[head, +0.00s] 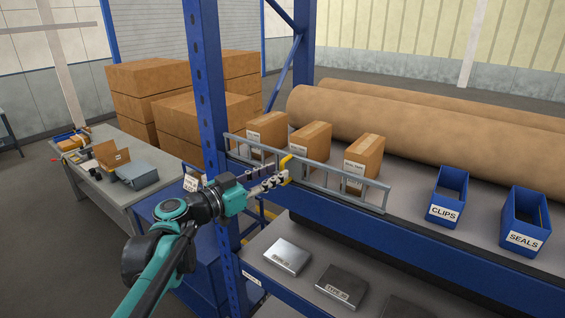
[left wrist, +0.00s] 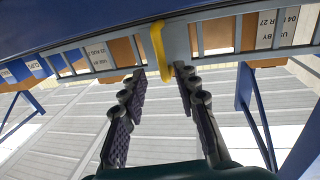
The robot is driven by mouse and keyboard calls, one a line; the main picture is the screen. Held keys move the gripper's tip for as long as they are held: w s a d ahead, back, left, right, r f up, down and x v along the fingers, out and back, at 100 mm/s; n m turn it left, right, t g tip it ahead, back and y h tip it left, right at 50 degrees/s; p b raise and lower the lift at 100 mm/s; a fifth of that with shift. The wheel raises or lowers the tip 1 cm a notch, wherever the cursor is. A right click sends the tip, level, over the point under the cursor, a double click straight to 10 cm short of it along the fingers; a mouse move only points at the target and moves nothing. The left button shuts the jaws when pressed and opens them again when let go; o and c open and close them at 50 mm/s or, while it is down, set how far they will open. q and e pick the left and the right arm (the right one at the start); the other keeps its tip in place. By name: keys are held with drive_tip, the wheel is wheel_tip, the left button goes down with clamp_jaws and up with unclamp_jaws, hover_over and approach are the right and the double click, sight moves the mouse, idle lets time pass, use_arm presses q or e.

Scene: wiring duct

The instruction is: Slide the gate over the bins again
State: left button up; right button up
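The grey barred gate (head: 345,184) stands along the front edge of the blue shelf, in front of the cardboard cartons. Its yellow handle (head: 287,163) is near the gate's middle; the handle also shows in the left wrist view (left wrist: 157,45). The blue bins marked CLIPS (head: 446,197) and SEALS (head: 526,222) stand uncovered to the right of the gate. My left gripper (head: 282,179) is at the handle. In the left wrist view its fingers (left wrist: 160,82) are apart, with the handle's end between the tips and gaps on both sides. My right gripper is not in view.
Several cartons (head: 364,153) stand behind the gate, with large brown rolls (head: 430,122) behind them. A blue upright post (head: 207,90) rises at the shelf's left. Flat packs (head: 288,256) lie on the lower shelf. A side table (head: 110,185) stands left.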

sight(282, 168)
use_arm(q)
drive_tip(key=x, duration=0.4)
drive_tip(key=shift+w+a+f+p, duration=0.1)
drive_tip(key=shift+w+a+p, duration=0.15)
drive_tip(key=shift+p, duration=0.15)
drive_tip(key=shift+s+d, duration=0.1)
drive_tip(key=shift+s, duration=0.05)
clamp_jaws()
